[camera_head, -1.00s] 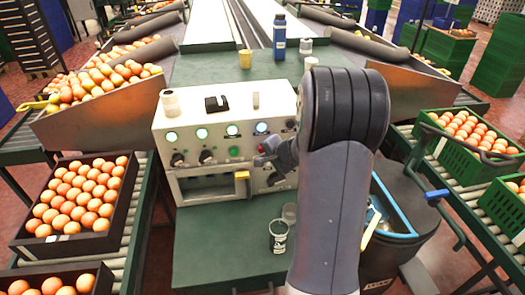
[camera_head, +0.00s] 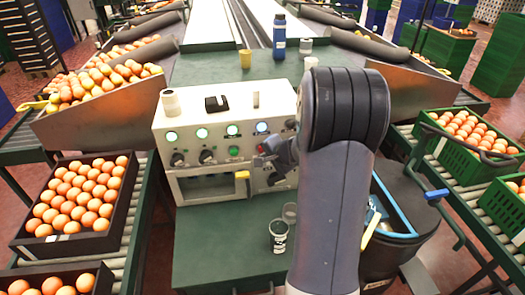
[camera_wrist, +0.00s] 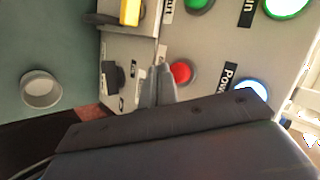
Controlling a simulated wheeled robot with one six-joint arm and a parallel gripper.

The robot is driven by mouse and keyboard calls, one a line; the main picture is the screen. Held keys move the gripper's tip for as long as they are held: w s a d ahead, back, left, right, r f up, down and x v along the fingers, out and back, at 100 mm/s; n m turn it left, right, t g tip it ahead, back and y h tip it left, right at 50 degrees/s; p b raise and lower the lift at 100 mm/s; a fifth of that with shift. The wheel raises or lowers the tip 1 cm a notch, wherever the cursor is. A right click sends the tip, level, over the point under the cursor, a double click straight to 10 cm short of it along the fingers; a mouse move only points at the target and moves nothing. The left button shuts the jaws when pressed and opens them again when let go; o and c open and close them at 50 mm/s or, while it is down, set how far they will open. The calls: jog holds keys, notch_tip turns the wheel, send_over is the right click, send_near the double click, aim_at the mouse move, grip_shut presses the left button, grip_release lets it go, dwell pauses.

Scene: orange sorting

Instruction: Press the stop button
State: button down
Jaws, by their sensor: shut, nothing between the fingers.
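The red stop button (camera_wrist: 182,73) is on the grey front of the control panel (camera_wrist: 217,55), between a green button (camera_wrist: 199,3) and a blue-white lit Power button (camera_wrist: 250,89). In the head view the red button (camera_head: 260,148) is a small spot beside my gripper (camera_head: 268,157). In the wrist view my gripper (camera_wrist: 159,78) is shut and empty, its fingertips just left of the red button and partly over its edge. I cannot tell whether they touch the panel. The button appears unpressed, though its depth is hard to judge.
A yellow-handled latch (camera_head: 242,175) and black knobs (camera_head: 206,156) are close by on the panel front. A white roll (camera_head: 170,102) and a black switch (camera_head: 216,103) are on its top. Cups (camera_head: 278,235) stand on the green table below. Egg-like oranges (camera_head: 80,195) fill crates at the sides.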

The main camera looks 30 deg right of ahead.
jog(key=shift+w, duration=0.1)
dwell(0.7)
jog(key=shift+w+d, duration=0.15)
jog(key=shift+w, duration=0.15)
jog(key=shift+w+d, duration=0.15)
jog(key=shift+w, duration=0.35)
dwell(0.8)
jog(key=shift+s, duration=0.1)
jog(key=shift+s+a+b, duration=0.3)
jog(key=shift+s+b, duration=0.45)
jog(key=shift+s, duration=0.05)
jog(key=shift+s, duration=0.1)
jog(key=s+b, duration=0.1)
jog(key=s, duration=0.1)
jog(key=s+a+b, duration=0.1)
jog(key=s, duration=0.1)
jog(key=shift+s+a+b, duration=0.15)
jog(key=shift+s+b, duration=0.15)
